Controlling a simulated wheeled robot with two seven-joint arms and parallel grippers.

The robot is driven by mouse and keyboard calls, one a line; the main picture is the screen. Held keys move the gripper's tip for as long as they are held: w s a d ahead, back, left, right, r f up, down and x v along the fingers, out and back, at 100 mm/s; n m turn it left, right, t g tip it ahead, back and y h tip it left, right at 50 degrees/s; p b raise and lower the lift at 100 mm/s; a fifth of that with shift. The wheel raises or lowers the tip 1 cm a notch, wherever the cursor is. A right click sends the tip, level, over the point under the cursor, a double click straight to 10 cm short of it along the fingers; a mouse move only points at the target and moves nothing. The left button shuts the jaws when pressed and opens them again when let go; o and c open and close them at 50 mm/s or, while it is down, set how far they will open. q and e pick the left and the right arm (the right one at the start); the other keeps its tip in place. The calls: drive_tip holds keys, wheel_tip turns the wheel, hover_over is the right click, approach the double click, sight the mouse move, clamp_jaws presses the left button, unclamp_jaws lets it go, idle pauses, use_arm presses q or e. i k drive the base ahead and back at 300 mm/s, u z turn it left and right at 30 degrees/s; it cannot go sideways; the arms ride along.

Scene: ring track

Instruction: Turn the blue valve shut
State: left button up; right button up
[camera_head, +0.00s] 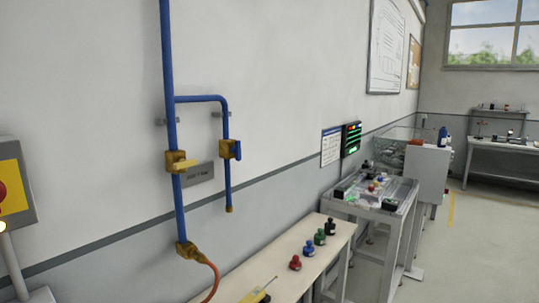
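A blue valve handle (237,150) sits on a yellow valve body on the short blue branch pipe (227,185) on the wall, left of the picture's middle. The handle looks roughly upright, along the pipe, but it is small and its exact angle is hard to tell. A second valve (177,162) with a yellow handle is on the main blue pipe (168,70) to the left. A grey label plate (199,173) is on the wall between the two pipes. Neither of my grippers is in view.
An orange hose (212,275) hangs from the main pipe's lower end. A bench (275,251) below holds several small coloured bottles and a yellow-handled tool (258,291). A grey box with a red button (12,190) is at the left edge. Open floor (490,240) lies at the right.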

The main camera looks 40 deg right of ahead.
sight(236, 150)
drive_tip(key=z, duration=1.55)
drive_tip(key=i, duration=0.8)
drive_tip(key=z, duration=0.15)
